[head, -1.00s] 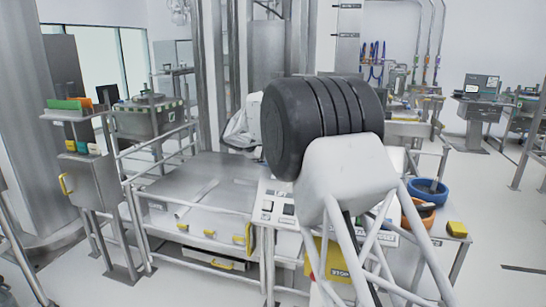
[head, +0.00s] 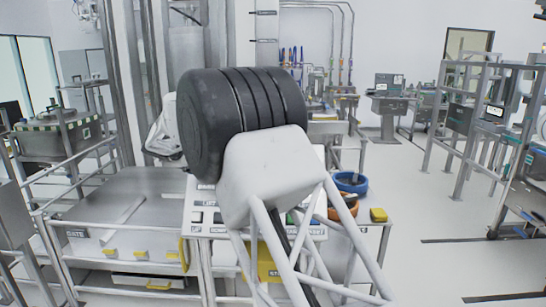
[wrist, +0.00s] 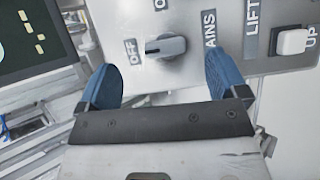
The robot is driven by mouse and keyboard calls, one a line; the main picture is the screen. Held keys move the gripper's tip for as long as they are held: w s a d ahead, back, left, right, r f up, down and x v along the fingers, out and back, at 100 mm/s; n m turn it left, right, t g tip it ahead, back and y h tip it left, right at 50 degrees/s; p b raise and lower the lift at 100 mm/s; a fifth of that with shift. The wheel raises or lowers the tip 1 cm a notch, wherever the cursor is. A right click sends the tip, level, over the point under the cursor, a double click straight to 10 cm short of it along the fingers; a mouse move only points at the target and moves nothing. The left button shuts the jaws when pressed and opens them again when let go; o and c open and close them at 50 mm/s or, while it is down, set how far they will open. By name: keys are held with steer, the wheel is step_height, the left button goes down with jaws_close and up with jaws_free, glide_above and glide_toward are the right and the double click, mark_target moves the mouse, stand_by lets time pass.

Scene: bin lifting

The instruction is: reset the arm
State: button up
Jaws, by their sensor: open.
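My gripper (wrist: 164,76) shows in the wrist view with its two blue fingers spread wide and nothing between them. A grey panel (wrist: 215,20) lies ahead of the fingertips. Its rotary knob (wrist: 166,46) sits in line with the gap between the fingers, and neither finger appears to touch it. The knob's bar lies across the picture, beside the label OFF. A white button (wrist: 292,41) marked UP is right of the right finger, near the label LIFT. In the head view my arm's bulk hides the gripper and part of the control panel (head: 200,217).
A low metal platform (head: 140,190) with rails and a GATE sign stands left of the panel. A blue bowl (head: 351,183), an orange bowl (head: 343,207) and a yellow block (head: 378,215) lie to the right. Open floor (head: 430,205) stretches at right; metal frames stand beyond.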

steer(key=s+d+r+m+g, duration=0.1)
steer(key=s+d+r, duration=0.1)
steer(key=s+d, duration=0.35)
steer(key=s+d+r+m+g, duration=0.1)
steer(key=s+d+r+m, duration=0.15)
steer(key=d, duration=0.65)
steer(key=s+d+r+g, duration=0.1)
steer(key=s+d+r, duration=0.15)
steer(key=d, duration=0.45)
steer(key=s+d+r+m+g+y, duration=0.2)
steer(key=s+d+m, duration=0.2)
steer(key=s+d, duration=1.15)
steer(key=s+d+f+m+y, duration=0.1)
steer(key=s+d, duration=0.2)
steer(key=s, duration=0.4)
steer(key=s+d+f+m+g, duration=0.1)
steer(key=s+d+m, duration=0.15)
steer(key=s, duration=0.45)
steer(key=s+d+f+y, duration=0.1)
steer(key=s+d, duration=0.3)
steer(key=s, duration=0.2)
steer(key=s+d+f+m+y, duration=0.1)
steer(key=s+f, duration=0.3)
steer(key=s, duration=0.5)
steer(key=s+d+f+m+y, duration=0.1)
steer(key=s+d+f+m, duration=0.1)
steer(key=s, duration=0.7)
steer(key=shift+s+d+f+m, duration=0.25)
steer(key=shift+f+m, duration=0.35)
steer(key=shift+f, duration=0.6)
